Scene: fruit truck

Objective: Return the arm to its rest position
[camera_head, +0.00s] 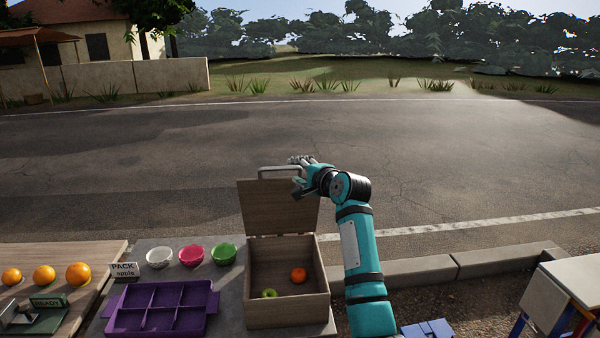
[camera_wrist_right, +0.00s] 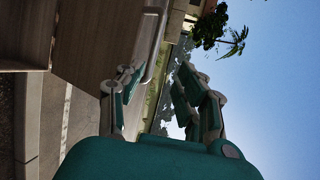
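My right arm reaches forward in the head view, with its gripper (camera_head: 305,172) at the top of the raised lid (camera_head: 278,208) of a wooden box (camera_head: 288,313). In the right wrist view the gripper's fingers (camera_wrist_right: 160,95) are spread apart. The lid's metal handle (camera_wrist_right: 155,40) shows between and beyond them; it also shows in the head view (camera_head: 280,169). I cannot tell whether a finger touches the handle. The box is open and holds a green apple (camera_head: 269,293) and an orange-red fruit (camera_head: 298,275). My left gripper is not in view.
Left of the box are a purple divided tray (camera_head: 163,310), white (camera_head: 159,257), pink (camera_head: 191,255) and green (camera_head: 223,254) bowls, and a "PACK apple" sign (camera_head: 124,270). Several oranges (camera_head: 44,275) sit further left. A white-topped table (camera_head: 572,280) stands at right. Open road lies beyond.

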